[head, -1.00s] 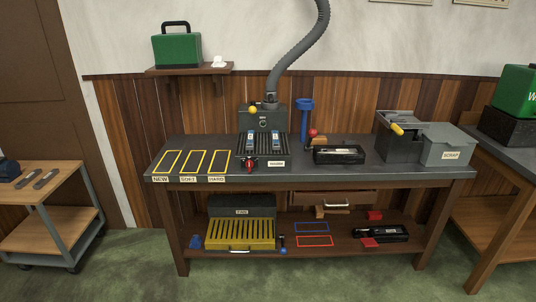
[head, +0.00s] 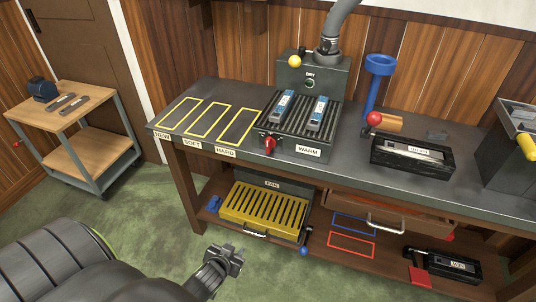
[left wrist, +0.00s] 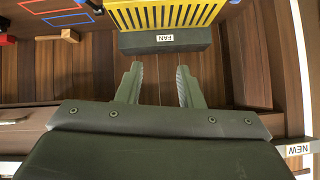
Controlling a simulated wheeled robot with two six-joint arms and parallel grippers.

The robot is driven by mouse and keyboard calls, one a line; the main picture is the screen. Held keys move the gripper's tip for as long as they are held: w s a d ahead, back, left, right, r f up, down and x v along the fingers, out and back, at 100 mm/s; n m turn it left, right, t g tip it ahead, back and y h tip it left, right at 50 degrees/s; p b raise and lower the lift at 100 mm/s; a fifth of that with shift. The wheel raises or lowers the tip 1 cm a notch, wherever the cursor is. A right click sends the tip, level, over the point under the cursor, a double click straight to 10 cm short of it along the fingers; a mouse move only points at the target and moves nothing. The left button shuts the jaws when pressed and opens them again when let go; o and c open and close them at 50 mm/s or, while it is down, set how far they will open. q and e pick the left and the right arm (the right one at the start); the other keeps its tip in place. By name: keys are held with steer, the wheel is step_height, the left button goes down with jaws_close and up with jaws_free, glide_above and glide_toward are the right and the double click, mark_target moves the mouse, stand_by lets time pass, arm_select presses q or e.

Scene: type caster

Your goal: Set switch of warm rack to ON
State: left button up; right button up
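The warm rack (head: 309,133) is a dark ribbed unit on the bench, with a "WARM" label on its front. Its red switch (head: 269,145) is a small knob at the front left corner; I cannot tell its ON or OFF setting. Two blue-and-silver pieces lie on the ribs. My left gripper (head: 232,256) is low in front of the bench, below and left of the switch and well apart from it. In the left wrist view its two fingers (left wrist: 159,68) are spread with nothing between them. My right gripper is not in view.
The bench edge (head: 360,184) lies between my left gripper and the rack. A yellow slotted tray (head: 263,211) by the "FAN" box sits on the lower shelf. A black box (head: 412,155) and red ball (head: 374,118) stand right of the rack. Yellow outlines (head: 207,119) mark bare benchtop to its left.

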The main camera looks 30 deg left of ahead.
arm_select(q)
steer(key=w+r+t+b, duration=0.25)
steer(key=w+r, duration=0.25)
steer(key=r, duration=0.5)
steer(key=n+t+y+b, duration=0.1)
steer(key=t+b, duration=0.1)
steer(key=t, duration=0.3)
glide_toward(267, 143)
steer(key=p+x, duration=0.1)
steer(key=x, duration=0.7)
steer(key=shift+d+r, duration=0.1)
steer(key=shift+r, duration=0.05)
steer(key=shift+x, duration=0.75)
steer(key=c, duration=0.7)
steer(key=shift+s, duration=0.1)
jaws_close()
